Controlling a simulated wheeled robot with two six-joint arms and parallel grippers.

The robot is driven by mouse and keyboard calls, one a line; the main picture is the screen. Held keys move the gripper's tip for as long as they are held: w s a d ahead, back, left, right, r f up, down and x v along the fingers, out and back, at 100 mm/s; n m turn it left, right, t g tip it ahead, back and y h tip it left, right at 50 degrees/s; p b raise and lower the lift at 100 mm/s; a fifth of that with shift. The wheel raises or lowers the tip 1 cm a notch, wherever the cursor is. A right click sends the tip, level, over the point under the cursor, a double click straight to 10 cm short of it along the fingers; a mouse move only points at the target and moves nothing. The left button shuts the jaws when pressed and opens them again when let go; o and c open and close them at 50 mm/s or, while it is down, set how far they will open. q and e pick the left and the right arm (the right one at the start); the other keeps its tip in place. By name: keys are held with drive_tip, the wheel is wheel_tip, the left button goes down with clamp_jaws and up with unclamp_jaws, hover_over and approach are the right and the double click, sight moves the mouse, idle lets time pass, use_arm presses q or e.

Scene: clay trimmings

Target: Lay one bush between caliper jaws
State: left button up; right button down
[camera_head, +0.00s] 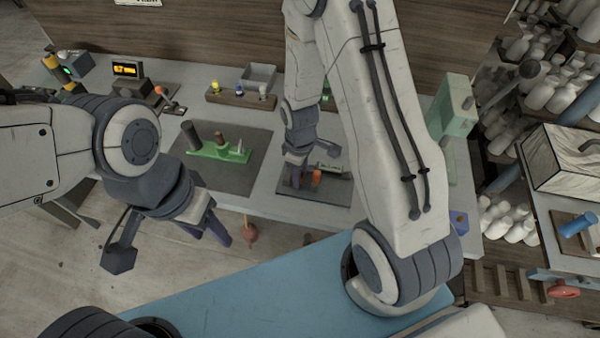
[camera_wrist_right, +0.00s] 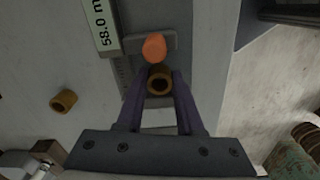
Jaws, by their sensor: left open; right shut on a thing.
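In the right wrist view, my right gripper (camera_wrist_right: 158,92) is shut on a brass-coloured, hollow bush (camera_wrist_right: 160,82), its open end facing the camera. A second bush (camera_wrist_right: 63,101) lies alone on the grey surface to the left. The caliper (camera_wrist_right: 100,25), with a green display reading 58.0, lies just beyond; a rounded orange piece (camera_wrist_right: 153,45) is right beside the held bush. Whether the bush touches the caliper jaws I cannot tell. In the head view, my right gripper (camera_head: 295,160) is low over the caliper (camera_head: 329,168). My left gripper (camera_head: 218,236) is open and empty, in front of the bench.
A green fixture (camera_head: 222,151) stands on a dark mat left of the caliper. A wooden block with small items (camera_head: 240,94) and a grey bin (camera_head: 259,77) stand behind. A pale green box (camera_head: 452,105) stands at the right. Shelves of white bottles (camera_head: 545,90) are further right.

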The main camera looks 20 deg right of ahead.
drive_tip(key=shift+f, duration=0.15)
drive_tip(key=c, duration=0.8)
unclamp_jaws()
wheel_tip(320, 180, up, 12)
drive_tip(key=shift+m+y, duration=0.5)
drive_tip(key=shift+m, duration=0.4)
drive_tip(key=s+a+r, duration=0.3)
drive_tip(key=s+a, duration=0.1)
drive_tip(key=s, duration=0.2)
drive_tip(key=s+a+r, duration=0.3)
drive_tip(key=s+a, duration=0.1)
drive_tip(key=s, duration=0.2)
drive_tip(key=s+a+r+b, duration=0.1)
drive_tip(key=s+a+r, duration=0.2)
drive_tip(key=s, duration=0.3)
drive_tip(key=shift+s+a, duration=0.1)
drive_tip(key=shift+a, duration=0.65)
